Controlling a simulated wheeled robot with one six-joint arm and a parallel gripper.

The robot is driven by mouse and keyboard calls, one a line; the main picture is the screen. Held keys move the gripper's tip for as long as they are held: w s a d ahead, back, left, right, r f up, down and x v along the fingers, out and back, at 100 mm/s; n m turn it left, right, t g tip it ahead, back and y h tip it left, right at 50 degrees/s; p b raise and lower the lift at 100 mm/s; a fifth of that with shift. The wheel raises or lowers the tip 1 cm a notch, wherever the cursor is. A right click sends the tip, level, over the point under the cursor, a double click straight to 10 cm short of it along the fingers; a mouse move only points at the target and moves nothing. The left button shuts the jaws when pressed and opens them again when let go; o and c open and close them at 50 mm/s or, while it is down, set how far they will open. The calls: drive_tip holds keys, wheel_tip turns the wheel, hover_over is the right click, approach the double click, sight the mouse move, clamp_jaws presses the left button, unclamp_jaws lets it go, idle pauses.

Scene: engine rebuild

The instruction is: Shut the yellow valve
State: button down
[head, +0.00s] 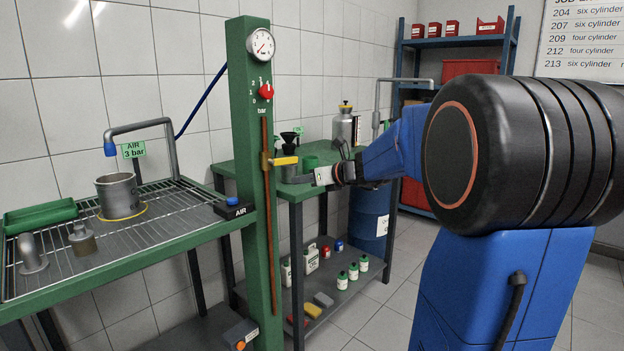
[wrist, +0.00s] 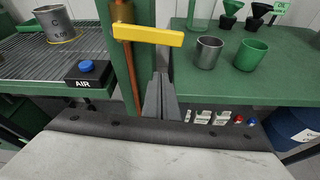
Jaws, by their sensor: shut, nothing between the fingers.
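The yellow valve lever (head: 284,161) sits on a vertical copper pipe (head: 265,220) along the green post (head: 252,130). It lies roughly horizontal, crosswise to the pipe, its free end toward the right. In the wrist view the lever (wrist: 150,36) shows above and slightly left of my fingertips, with its brass body at the left end. My gripper (head: 299,179) is to the right of the post, just below the lever's free end in the head view. In the wrist view its fingers (wrist: 158,86) are together and empty. I see no clear contact with the lever.
A gauge (head: 261,44) and a red selector knob (head: 266,92) are higher on the post. A black AIR box with a blue button (head: 232,202) stands left of it. A grey cup (wrist: 208,52) and green cup (wrist: 250,54) stand on the green bench behind.

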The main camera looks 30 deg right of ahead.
sight(282, 160)
drive_tip(key=shift+w+a+r, duration=0.1)
drive_tip(key=shift+w+r, duration=0.4)
drive_tip(key=shift+r, duration=0.35)
drive_tip(key=shift+w+r, duration=0.45)
drive_tip(key=shift+r, duration=0.4)
